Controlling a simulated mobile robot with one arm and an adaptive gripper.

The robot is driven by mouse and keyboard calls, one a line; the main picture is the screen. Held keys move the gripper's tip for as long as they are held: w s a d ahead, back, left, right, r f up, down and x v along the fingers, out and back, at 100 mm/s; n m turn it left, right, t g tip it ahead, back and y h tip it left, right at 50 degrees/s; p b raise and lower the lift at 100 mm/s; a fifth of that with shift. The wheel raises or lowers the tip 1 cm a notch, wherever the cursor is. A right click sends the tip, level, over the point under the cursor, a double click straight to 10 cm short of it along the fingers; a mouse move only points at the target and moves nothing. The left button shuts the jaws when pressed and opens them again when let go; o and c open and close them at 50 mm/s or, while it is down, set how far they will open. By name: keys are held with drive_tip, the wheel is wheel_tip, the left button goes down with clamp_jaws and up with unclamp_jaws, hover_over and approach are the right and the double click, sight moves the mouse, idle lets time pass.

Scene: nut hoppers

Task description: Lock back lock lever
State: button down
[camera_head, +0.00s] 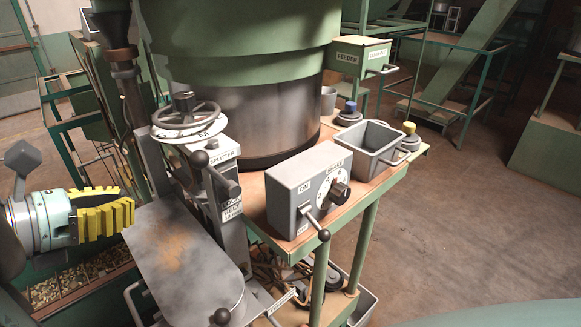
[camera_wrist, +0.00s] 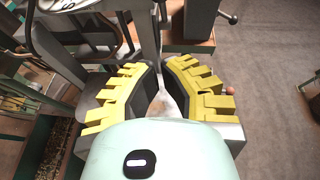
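My gripper (camera_head: 122,204) is at the left in the head view, with yellow toothed fingers pointing right toward the machine. In the wrist view my gripper (camera_wrist: 160,66) is open, with an empty gap between the fingers. A lever with a dark ball knob (camera_head: 200,159) stands on the grey splitter unit (camera_head: 228,205), right of my gripper and apart from it. Another dark knob (camera_head: 221,316) shows at the bottom near the grey metal cover (camera_head: 180,255). The small labels are partly unreadable, so I cannot tell which lever is the back lock lever.
A handwheel (camera_head: 188,112) tops the splitter. A grey control box (camera_head: 302,190) with an ON label, a dial and a switch lever stands on the wooden table (camera_head: 352,199). A large green hopper (camera_head: 240,60) rises behind. A nut-filled trough (camera_head: 80,280) lies below my gripper.

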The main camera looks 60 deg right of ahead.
drive_tip(key=p, duration=0.3)
approach(216, 173)
wheel_tip(216, 173, down, 3)
drive_tip(key=d+p, duration=0.2)
drive_tip(key=w+d+r+p, duration=0.1)
drive_tip(key=p, duration=0.1)
drive_tip(key=shift+d+r, duration=0.1)
drive_tip(key=shift+d, duration=0.3)
drive_tip(key=shift+w+b, duration=0.1)
drive_tip(key=shift+b, duration=0.65)
